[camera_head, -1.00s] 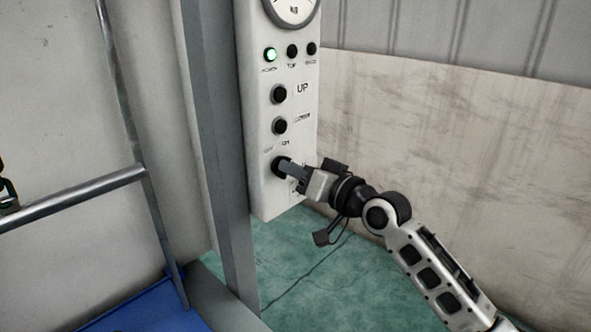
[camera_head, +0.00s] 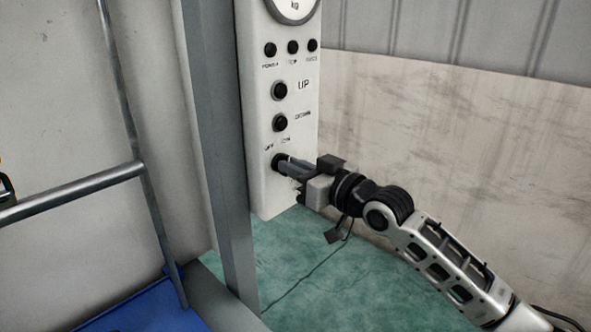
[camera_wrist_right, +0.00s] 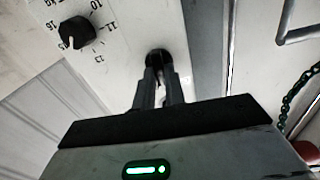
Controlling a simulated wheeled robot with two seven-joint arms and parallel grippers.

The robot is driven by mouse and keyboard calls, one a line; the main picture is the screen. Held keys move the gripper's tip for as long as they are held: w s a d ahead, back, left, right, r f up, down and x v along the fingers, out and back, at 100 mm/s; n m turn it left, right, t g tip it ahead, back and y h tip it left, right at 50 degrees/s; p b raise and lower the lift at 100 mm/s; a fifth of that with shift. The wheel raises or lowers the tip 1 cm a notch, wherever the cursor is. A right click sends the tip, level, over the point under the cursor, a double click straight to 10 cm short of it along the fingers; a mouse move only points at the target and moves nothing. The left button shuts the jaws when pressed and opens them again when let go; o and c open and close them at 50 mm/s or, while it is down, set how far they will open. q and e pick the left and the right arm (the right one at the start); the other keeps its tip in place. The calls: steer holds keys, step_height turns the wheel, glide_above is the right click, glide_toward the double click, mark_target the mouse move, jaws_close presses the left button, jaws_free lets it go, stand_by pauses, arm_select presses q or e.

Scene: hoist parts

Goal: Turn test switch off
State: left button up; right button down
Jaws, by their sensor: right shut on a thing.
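The test switch (camera_head: 278,161) is a round black knob low on the white control panel (camera_head: 268,200), under the OFF and ON marks. My right gripper (camera_head: 285,165) is shut on this knob, reaching it from the right. In the right wrist view the knob (camera_wrist_right: 158,58) sits between the two fingertips, which partly cover it. The knob's pointer direction is hidden. The power lamp (camera_head: 270,50) at the panel's top left is dark. My left gripper is not in view.
Black UP (camera_head: 279,90) and DOWN (camera_head: 280,123) buttons sit above the knob. A second dial (camera_wrist_right: 77,32) shows in the right wrist view. A grey post (camera_head: 215,150) stands left of the panel, with a metal rail (camera_head: 80,195) further left.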

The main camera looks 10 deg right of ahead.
arm_select(q)
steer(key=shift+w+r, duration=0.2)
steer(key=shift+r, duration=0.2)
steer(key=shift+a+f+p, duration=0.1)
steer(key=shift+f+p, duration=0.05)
steer(key=shift+p, duration=0.35)
arm_select(e)
steer(key=n, duration=0.6)
steer(key=shift+s+a+n, duration=0.1)
steer(key=shift+n, duration=0.2)
steer(key=shift+f, duration=0.1)
steer(key=c, duration=1.5)
jaws_free()
steer(key=shift+o, duration=0.2)
